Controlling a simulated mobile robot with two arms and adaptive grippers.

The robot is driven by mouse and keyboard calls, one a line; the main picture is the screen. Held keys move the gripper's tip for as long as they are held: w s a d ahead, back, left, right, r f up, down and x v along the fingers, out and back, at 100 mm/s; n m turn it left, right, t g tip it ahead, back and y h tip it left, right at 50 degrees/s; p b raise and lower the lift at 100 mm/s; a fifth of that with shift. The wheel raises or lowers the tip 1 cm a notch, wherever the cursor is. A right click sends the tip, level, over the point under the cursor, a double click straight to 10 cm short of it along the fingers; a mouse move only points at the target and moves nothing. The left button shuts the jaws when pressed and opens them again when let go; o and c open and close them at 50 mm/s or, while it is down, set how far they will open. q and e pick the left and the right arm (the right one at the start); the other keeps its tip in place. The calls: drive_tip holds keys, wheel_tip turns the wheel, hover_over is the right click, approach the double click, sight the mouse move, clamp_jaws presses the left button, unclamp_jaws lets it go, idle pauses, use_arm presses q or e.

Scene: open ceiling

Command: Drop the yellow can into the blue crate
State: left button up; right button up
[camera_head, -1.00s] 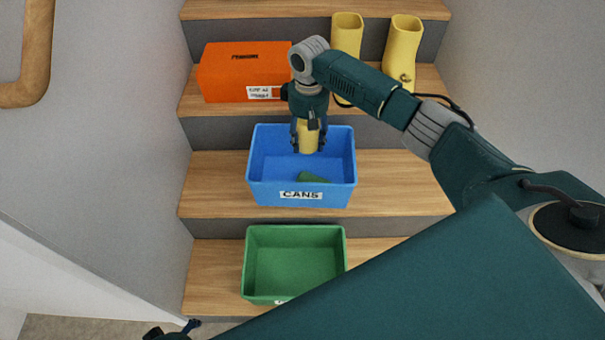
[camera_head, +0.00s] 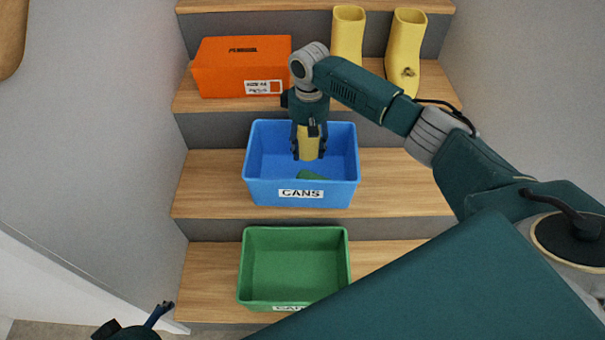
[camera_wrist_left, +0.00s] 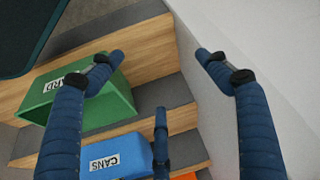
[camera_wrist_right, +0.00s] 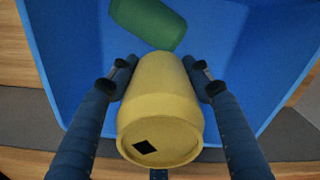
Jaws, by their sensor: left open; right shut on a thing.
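The yellow can (camera_head: 309,143) is held in my right gripper (camera_head: 309,152), over the open blue crate (camera_head: 302,192) on the middle step. In the right wrist view the can (camera_wrist_right: 160,110) sits between both fingers, with the blue crate (camera_wrist_right: 70,70) below and around it. A green can (camera_wrist_right: 148,22) lies inside the crate; its top also shows in the head view (camera_head: 311,175). The blue crate has a CANS label. My left gripper (camera_wrist_left: 160,68) is open and empty; in the head view only part of it (camera_head: 140,322) shows at the bottom left.
A green crate (camera_head: 293,296) stands empty on the step below. On the step above are an orange box (camera_head: 240,68) and a pair of yellow boots (camera_head: 404,55). Walls close in the stairs on both sides.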

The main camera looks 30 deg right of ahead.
use_arm(q)
drive_tip(key=shift+w+d+r+t+b, duration=0.3)
drive_tip(key=shift+w+r+t, duration=0.15)
drive_tip(key=shift+w, duration=0.25)
use_arm(e)
drive_tip(key=shift+f, duration=0.45)
drive_tip(key=o, duration=0.8)
drive_tip(key=shift+o, duration=0.2)
wheel_tip(320, 180, up, 12)
